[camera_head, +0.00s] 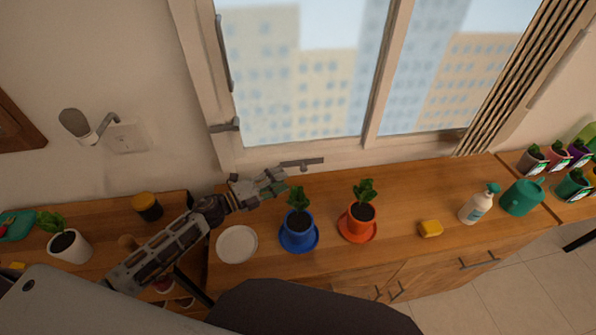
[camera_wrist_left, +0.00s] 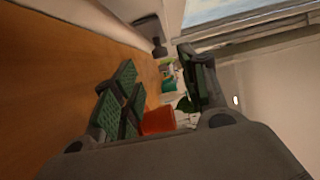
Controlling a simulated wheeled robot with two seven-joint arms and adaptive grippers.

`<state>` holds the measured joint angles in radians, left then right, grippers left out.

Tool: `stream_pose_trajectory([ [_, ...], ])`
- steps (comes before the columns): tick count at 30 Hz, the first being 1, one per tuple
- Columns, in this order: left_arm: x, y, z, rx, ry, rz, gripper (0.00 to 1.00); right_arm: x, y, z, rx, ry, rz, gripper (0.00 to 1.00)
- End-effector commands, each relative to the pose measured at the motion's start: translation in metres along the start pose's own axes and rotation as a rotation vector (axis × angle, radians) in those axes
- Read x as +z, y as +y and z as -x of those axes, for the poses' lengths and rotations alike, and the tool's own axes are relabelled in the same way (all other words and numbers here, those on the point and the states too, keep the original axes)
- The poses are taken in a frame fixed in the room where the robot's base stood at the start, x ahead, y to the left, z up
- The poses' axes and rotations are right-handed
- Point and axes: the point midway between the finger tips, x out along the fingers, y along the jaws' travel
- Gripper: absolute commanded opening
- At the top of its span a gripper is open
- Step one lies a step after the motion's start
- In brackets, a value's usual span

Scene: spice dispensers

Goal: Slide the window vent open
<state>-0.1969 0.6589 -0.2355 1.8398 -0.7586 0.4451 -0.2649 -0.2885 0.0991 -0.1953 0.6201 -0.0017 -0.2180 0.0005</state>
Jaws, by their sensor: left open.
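The window (camera_head: 300,70) stands behind the wooden counter. A small grey metal bar with a short stem (camera_head: 301,163), possibly the vent's slider, sits on its lower frame; I cannot tell whether the vent itself shows. My left gripper (camera_head: 277,182) is open and empty, just below and left of this bar, above the counter. In the left wrist view, its green-padded fingers (camera_wrist_left: 160,88) are spread apart, and a grey piece (camera_wrist_left: 150,27) shows beyond them near the window frame. No contact is visible. My right gripper is in neither view.
The counter right of the orange pot has free room.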

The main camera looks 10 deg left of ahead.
Motion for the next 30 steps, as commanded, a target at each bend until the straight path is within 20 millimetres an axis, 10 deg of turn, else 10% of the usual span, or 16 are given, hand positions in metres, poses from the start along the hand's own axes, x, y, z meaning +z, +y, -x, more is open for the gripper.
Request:
stream_pose_trajectory([
  [30,0.000,0.000,-0.074,0.000,0.000,0.000,0.43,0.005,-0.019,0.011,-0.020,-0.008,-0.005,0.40],
])
